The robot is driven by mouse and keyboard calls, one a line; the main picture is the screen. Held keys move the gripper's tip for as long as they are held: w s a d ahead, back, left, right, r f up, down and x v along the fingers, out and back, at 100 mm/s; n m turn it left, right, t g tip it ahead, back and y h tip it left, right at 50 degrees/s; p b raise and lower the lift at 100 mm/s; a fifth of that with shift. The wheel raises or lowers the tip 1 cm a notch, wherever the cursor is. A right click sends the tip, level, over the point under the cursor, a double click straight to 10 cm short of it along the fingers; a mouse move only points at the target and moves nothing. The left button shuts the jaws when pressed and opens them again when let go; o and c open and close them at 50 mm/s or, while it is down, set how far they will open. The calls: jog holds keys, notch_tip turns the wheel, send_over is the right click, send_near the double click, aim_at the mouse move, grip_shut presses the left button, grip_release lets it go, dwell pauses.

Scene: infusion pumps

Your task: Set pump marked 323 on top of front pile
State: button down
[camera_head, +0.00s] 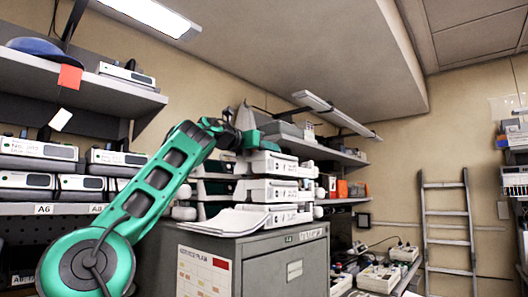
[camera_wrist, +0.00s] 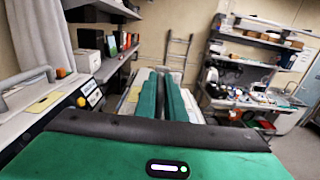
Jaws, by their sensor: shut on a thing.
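My gripper (camera_head: 247,141) is at the top of the white pumps on the grey cabinet. In the wrist view its two green fingers (camera_wrist: 161,97) are close together, with pale casing showing on both sides. It is shut on the uppermost white pump (camera_head: 278,165), whose number is too small to read. Below that pump, further white pumps (camera_head: 272,191) are stacked with their labelled faces to the right. I cannot tell whether the held pump touches the one below. Dark green and white units (camera_head: 214,188) stand just left of this stack.
Papers (camera_head: 222,222) lie on the front of the cabinet (camera_head: 257,262). A shelf with several pumps (camera_head: 38,149) stands at the left. A wall shelf (camera_head: 335,153) runs behind the stack, and a ladder (camera_head: 446,220) leans at the right.

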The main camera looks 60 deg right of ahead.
jog(key=shift+f, duration=0.3)
dwell(0.6)
jog(key=c, duration=1.8)
grip_release()
jog(key=shift+o, duration=0.2)
jog(key=shift+f, duration=0.15)
jog(key=shift+a, duration=0.1)
jog(key=w+a, duration=0.1)
jog(key=a, duration=0.9)
jog(key=shift+w+a, duration=0.2)
jog(key=shift+a, duration=0.1)
